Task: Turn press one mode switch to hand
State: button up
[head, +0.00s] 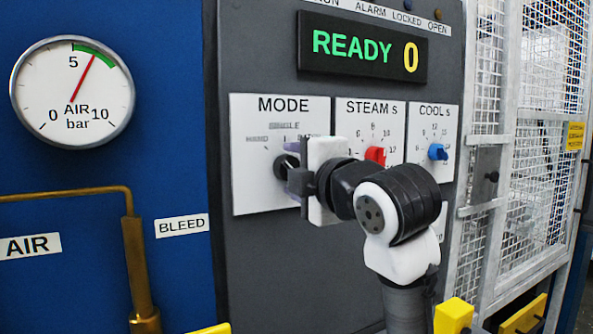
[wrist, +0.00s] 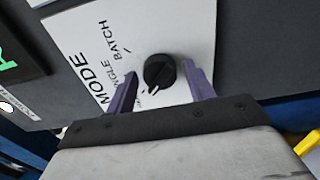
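The mode switch (wrist: 160,72) is a round black knob on the white MODE plate (head: 250,190). In the head view the knob (head: 284,166) is partly hidden by my gripper (head: 296,178). HAND, SINGLE and a mostly hidden BATCH label arc above it. In the wrist view the knob lies between the two purple fingers of my gripper (wrist: 161,88), with a gap on each side. The fingers are apart and hold nothing. The knob's pale pointer line slants down-left in the wrist view, toward the small label at the HAND end.
To the right are the STEAM plate with a red knob (head: 375,155) and the COOL plate with a blue knob (head: 437,152). Above is a display (head: 362,48) reading READY 0. An air gauge (head: 72,92) and brass pipe (head: 138,260) are left; a mesh guard (head: 540,130) is right.

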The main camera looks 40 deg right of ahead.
jog(key=shift+o, duration=0.4)
jog(key=shift+s, duration=0.1)
jog(key=b+v, duration=0.3)
jog(key=v, duration=1)
jog(key=shift+s+a, duration=0.2)
jog(key=shift+s, duration=0.1)
jog(key=shift+r, duration=0.15)
